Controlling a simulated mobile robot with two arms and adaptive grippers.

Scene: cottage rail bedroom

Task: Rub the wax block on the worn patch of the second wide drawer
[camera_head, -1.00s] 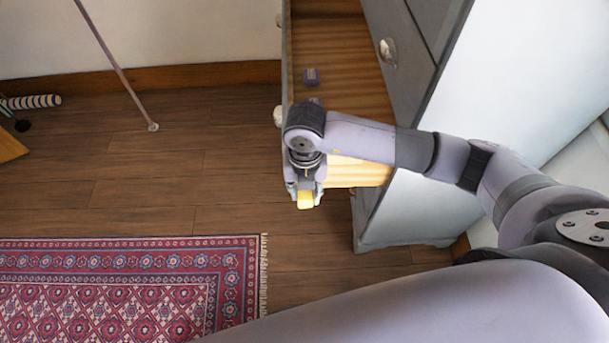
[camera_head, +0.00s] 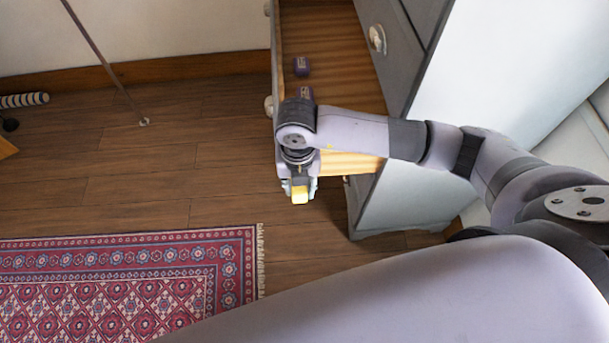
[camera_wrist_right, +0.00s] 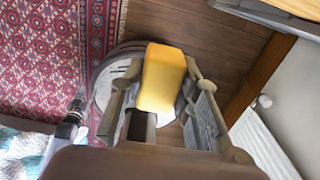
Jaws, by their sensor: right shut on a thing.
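The wax block is a yellow block (camera_head: 300,196) at the fingertips of my right gripper (camera_head: 300,186). It fills the space between the fingers in the right wrist view (camera_wrist_right: 162,78), and the gripper is shut on it. The gripper hangs at the near end of an open wide drawer (camera_head: 335,75) of a grey chest. The block is in front of the drawer's near side, and I cannot tell whether it touches it. My forearm covers part of the drawer. I cannot make out the worn patch. My left gripper is out of view.
Small dark purple items (camera_head: 302,66) lie in the drawer. The chest's pale side (camera_head: 415,195) stands to the right. A red patterned rug (camera_head: 130,290) lies at the lower left. The wooden floor (camera_head: 140,190) between is clear. A thin pole (camera_head: 100,57) stands at the left.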

